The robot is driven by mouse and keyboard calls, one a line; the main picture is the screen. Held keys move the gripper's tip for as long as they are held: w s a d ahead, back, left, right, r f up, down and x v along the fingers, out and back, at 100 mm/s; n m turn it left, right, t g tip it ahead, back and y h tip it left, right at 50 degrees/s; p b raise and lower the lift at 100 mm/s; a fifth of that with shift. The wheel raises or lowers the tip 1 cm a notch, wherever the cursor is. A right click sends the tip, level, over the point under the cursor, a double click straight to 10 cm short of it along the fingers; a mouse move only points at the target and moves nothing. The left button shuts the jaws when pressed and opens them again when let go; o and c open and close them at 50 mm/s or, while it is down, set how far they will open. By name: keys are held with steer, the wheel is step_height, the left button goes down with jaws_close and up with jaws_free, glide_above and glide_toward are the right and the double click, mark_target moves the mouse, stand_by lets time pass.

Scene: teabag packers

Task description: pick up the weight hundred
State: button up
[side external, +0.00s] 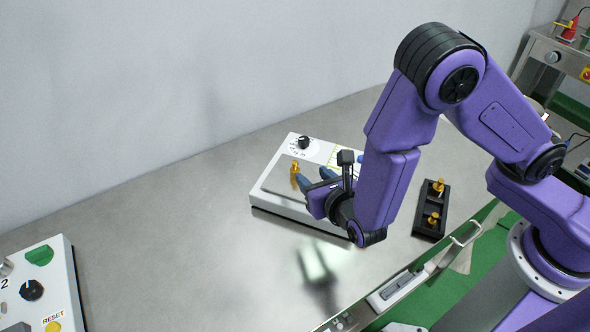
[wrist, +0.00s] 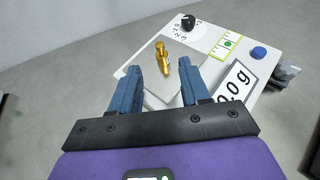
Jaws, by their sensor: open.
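A small brass weight (side external: 294,170) stands on the metal plate of a white scale (side external: 262,200). The same weight (wrist: 161,60) shows in the wrist view, between and beyond the fingertips, and the scale's plate (wrist: 160,97) lies under it. Any marking on the weight is too small to read. My gripper (side external: 313,178) is open over the scale, its blue fingers pointing at the weight. In the wrist view my gripper (wrist: 163,73) has its fingers apart with nothing held between them.
A black holder (side external: 443,213) with two brass weights (side external: 438,186) (side external: 432,219) stands at right on the steel table. A control box (side external: 40,285) with a RESET button is at lower left. The scale has a black knob (wrist: 188,22) and a blue button (wrist: 259,52).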

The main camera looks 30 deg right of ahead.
mark_target(296, 164)
steer(key=x, duration=0.6)
steer(key=shift+w+f, duration=0.2)
steer(key=shift+w, duration=0.05)
steer(key=shift+x, duration=2.6)
steer(key=shift+s+f, duration=0.1)
steer(key=shift+f, duration=0.05)
jaws_close()
